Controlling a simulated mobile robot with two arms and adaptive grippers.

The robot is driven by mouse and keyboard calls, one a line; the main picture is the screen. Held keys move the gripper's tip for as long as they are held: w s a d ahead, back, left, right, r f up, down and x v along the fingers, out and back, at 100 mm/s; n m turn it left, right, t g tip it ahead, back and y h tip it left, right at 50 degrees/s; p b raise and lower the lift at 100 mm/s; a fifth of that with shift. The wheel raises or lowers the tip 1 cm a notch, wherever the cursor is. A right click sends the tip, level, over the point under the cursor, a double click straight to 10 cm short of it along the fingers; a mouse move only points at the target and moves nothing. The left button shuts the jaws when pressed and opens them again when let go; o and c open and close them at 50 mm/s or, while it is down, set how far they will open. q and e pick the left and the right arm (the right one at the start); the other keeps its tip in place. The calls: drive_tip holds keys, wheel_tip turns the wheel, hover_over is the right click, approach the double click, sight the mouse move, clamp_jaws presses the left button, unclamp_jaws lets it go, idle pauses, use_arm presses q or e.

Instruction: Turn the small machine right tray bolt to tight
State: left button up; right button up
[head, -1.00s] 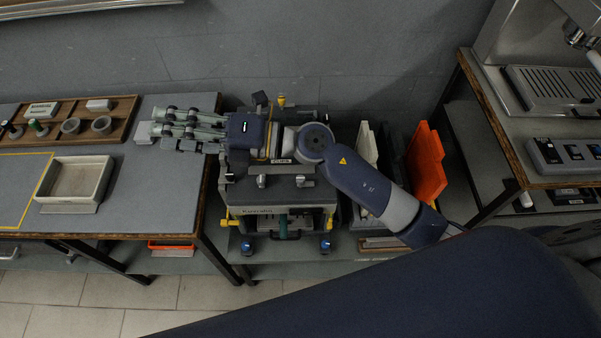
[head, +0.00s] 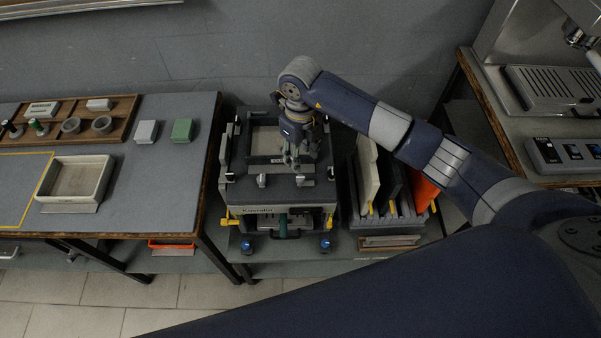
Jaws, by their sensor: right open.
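The small machine (head: 252,195) stands at the centre of the head view, with an open recessed top and a name label on its front. Small silver fittings stand on its front top edge: one on the left (head: 262,181) and one on the right (head: 301,181). I cannot tell which part is the right tray bolt, or whether it is tight. My right gripper (head: 293,165) points down over the right part of the machine's top, open and empty, close behind the right silver fitting. Whether it touches anything is unclear. My left gripper is not in view.
A rack (head: 386,225) with upright panels stands right of the machine. The left table holds a pale tray (head: 75,180), a wooden organiser (head: 75,120), a white block (head: 146,131) and a green block (head: 182,130). Another machine (head: 545,90) stands at right.

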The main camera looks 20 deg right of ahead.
sight(300, 177)
wheel_tip(300, 177, down, 8)
drive_tip(key=shift+a+f+p, duration=0.1)
drive_tip(key=shift+f+p, duration=0.1)
drive_tip(key=shift+p, duration=1)
drive_tip(key=shift+f, duration=0.7)
drive_tip(key=shift+c, duration=0.2)
clamp_jaws()
